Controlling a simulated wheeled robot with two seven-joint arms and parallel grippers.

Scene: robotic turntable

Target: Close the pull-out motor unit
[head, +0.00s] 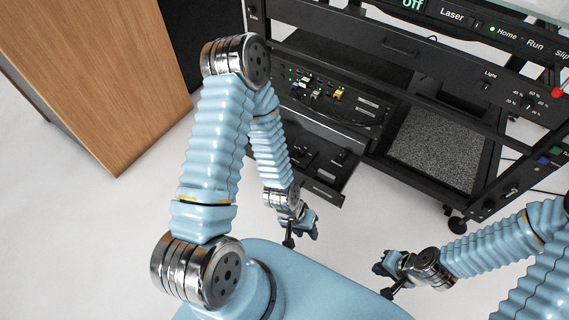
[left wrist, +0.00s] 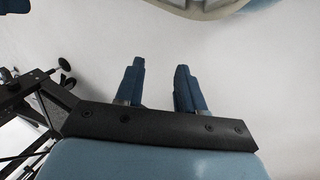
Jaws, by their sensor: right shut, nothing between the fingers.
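The pull-out motor unit (head: 328,187) is a dark tray low in the black rack. It sticks out from the rack's front towards me, with dark parts on it. My left arm hides part of its left side. My right gripper (head: 382,268) is shut and empty, over the floor to the right and nearer to me, away from the tray.
The black rack (head: 400,140) holds a panel with cables (head: 325,95) above the tray and a grey speckled surface (head: 437,140) to the right. A wooden cabinet (head: 95,70) stands at the left. White floor is clear between the rack and me.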

